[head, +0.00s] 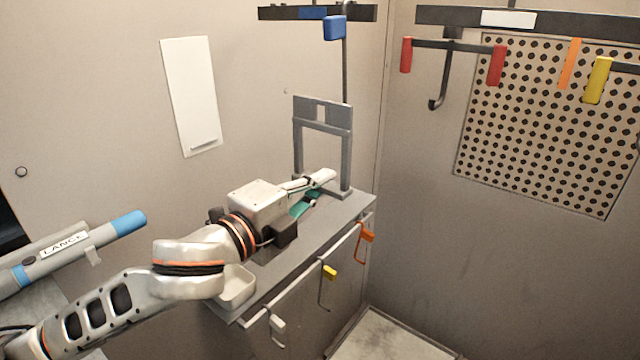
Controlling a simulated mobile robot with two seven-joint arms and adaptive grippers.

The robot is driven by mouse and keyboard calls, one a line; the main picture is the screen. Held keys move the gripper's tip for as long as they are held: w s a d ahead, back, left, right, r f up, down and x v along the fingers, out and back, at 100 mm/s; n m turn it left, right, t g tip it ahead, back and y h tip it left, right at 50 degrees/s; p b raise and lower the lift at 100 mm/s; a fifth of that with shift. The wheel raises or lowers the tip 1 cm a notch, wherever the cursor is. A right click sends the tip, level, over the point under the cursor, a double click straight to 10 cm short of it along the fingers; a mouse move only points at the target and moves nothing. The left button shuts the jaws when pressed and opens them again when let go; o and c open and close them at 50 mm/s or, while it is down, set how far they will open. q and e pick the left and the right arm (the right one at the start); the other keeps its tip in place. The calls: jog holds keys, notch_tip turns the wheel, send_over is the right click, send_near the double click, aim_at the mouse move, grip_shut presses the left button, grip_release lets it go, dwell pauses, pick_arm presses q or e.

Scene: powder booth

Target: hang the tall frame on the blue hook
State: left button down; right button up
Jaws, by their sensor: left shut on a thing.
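The tall grey frame (347,165) stands upright at the back of the grey cabinet top, with a slotted plate across its upper end. My left gripper (324,181) is shut at the frame's lower part, between its two posts. The exact contact is hidden by the fingers, and teal parts show beside them. The blue hook has a blue block (334,27) on the back rail. Its dark rod runs down toward the frame's plate, where its lower end is hidden. I cannot tell whether the rod and frame touch. My right gripper is out of view.
A cabinet (345,212) carries a front rail with a yellow-tagged hook (329,271) and an orange hook (365,234). A light tray (236,288) sits under my left arm. Red-tagged hooks (496,66) hang at right. A lance (75,245) lies at left.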

pick_arm(q)
jog(key=shift+w+d, duration=0.1)
jog(key=shift+x, duration=2.2)
jog(key=shift+r, duration=0.1)
jog(key=shift+f, duration=0.6)
jog(key=c, duration=2.1)
grip_release()
jog(key=shift+f, duration=0.1)
